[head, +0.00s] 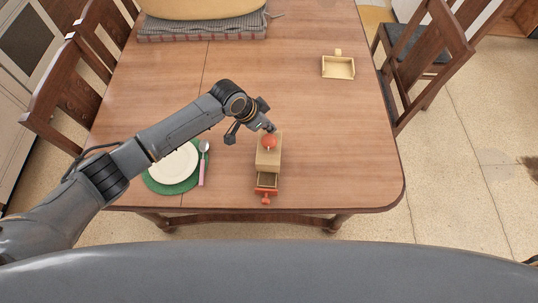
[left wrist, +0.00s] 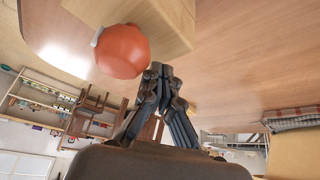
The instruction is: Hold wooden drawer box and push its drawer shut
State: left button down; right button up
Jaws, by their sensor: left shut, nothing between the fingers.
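The wooden drawer box (head: 268,160) stands on the table near its front edge, with a round red knob (head: 269,142) on top. Its drawer (head: 266,181) sticks out of the side towards me, with a red handle (head: 266,197) at its front. My left gripper (head: 270,127) is shut and empty at the far end of the box, close to the knob. In the left wrist view the shut fingertips (left wrist: 160,70) are beside the red knob (left wrist: 122,51) and the box (left wrist: 150,18); I cannot tell whether they touch. My right gripper is not in view.
A white plate (head: 173,165) on a green mat (head: 160,188) and a spoon (head: 203,161) lie left of the box, below my left arm. A small wooden tray (head: 338,68) sits at the far right. The table (head: 335,145) right of the box is clear.

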pick_arm(q)
jog(key=shift+r+p, duration=1.95)
jog(key=shift+r, duration=0.55)
jog(key=shift+f, duration=0.1)
